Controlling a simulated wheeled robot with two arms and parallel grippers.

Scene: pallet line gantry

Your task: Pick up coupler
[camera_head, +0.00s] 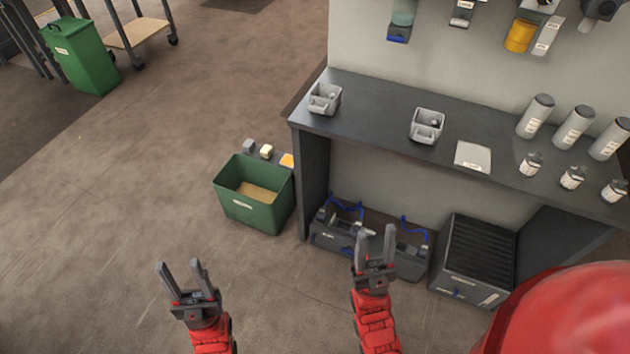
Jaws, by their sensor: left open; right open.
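I cannot tell for certain which thing is the coupler. A small grey bin (324,98) at the left end of the dark workbench (378,108) and a second grey bin (427,125) further right hold small grey parts, too small to name. My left gripper (179,266) is open and empty over bare floor, in front of the green crate. My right gripper (376,234) is open in front of the workbench and hides part of the dark tool totes (325,236) under it. I see nothing between its fingers.
A green crate (234,209) stands on the floor left of the workbench, small blocks (266,151) behind it. A dark ribbed box (478,258) sits below.

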